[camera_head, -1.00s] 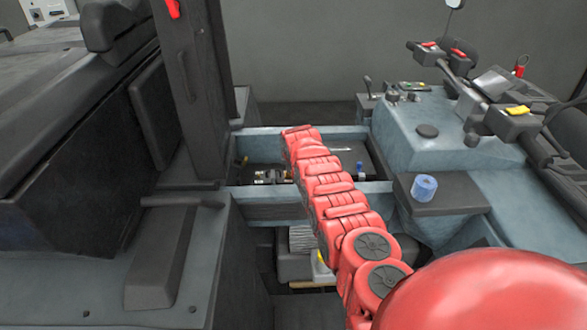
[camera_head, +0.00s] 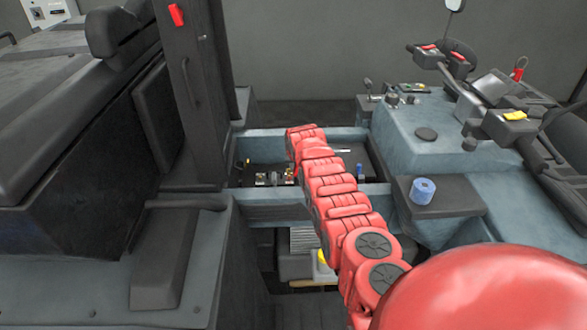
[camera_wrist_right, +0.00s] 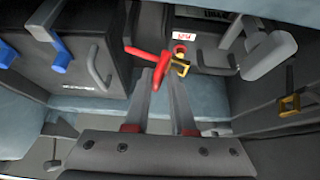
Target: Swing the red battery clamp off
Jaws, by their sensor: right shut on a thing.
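The red battery clamp (camera_wrist_right: 161,64) shows in the right wrist view, with one arm reaching out to the left. My right gripper (camera_wrist_right: 167,80) is shut on it, with the clamp at its fingertips. A brass-coloured ring fitting (camera_wrist_right: 181,68) lies close on the clamp's right, and a red-topped post (camera_wrist_right: 180,47) stands just beyond. I cannot tell whether the clamp touches the post. In the head view my red right arm reaches into the open bay and hides most of the gripper and the clamp. My left gripper is not in view.
The bay's blue-grey frame (camera_head: 262,209) surrounds the work spot closely. In the wrist view, blue clips (camera_wrist_right: 60,55) sit on the dark box at left, and a grey handle (camera_wrist_right: 270,55) stands at right. A blue roll (camera_head: 422,190) rests on the right ledge.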

